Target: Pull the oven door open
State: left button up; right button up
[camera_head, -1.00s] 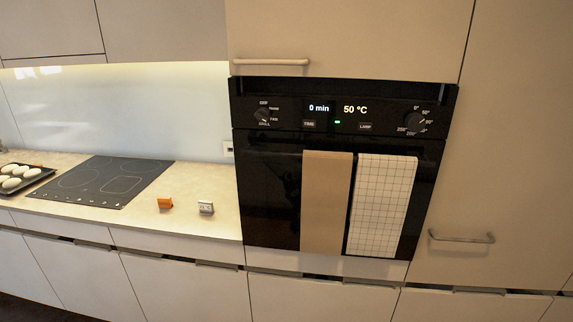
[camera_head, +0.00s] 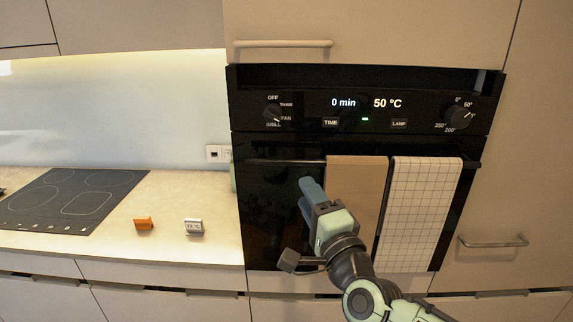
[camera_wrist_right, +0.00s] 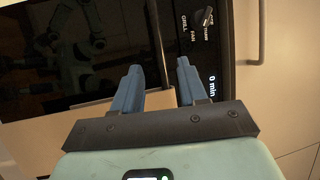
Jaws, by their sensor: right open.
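The black oven door (camera_head: 275,210) is shut, flush under the control panel. Its handle bar (camera_head: 285,162) runs across the top, with a brown towel (camera_head: 355,190) and a white checked towel (camera_head: 420,205) hanging over it. My right gripper (camera_head: 309,190) is in front of the door, just below the bar and left of the brown towel. In the right wrist view, the open blue fingers (camera_wrist_right: 158,75) lie on either side of the bar (camera_wrist_right: 156,35) in the picture; I cannot tell whether the bar is between them in depth. My left gripper is not in view.
The control panel (camera_head: 365,108) with knobs is above the door. A cabinet handle (camera_head: 283,44) is above the oven and another (camera_head: 493,242) to its right. The counter (camera_head: 170,220) at left holds a hob (camera_head: 70,197), an orange timer (camera_head: 143,223) and a small display (camera_head: 194,226).

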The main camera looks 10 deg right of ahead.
aim_at(287, 165)
jog(key=p+x, duration=0.3)
jog(key=x, duration=0.9)
jog(key=shift+w+a+f, duration=0.1)
jog(key=shift+w+f, duration=0.05)
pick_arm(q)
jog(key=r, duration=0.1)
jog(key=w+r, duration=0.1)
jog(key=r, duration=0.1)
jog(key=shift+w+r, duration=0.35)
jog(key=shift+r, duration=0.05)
pick_arm(e)
grip_shut()
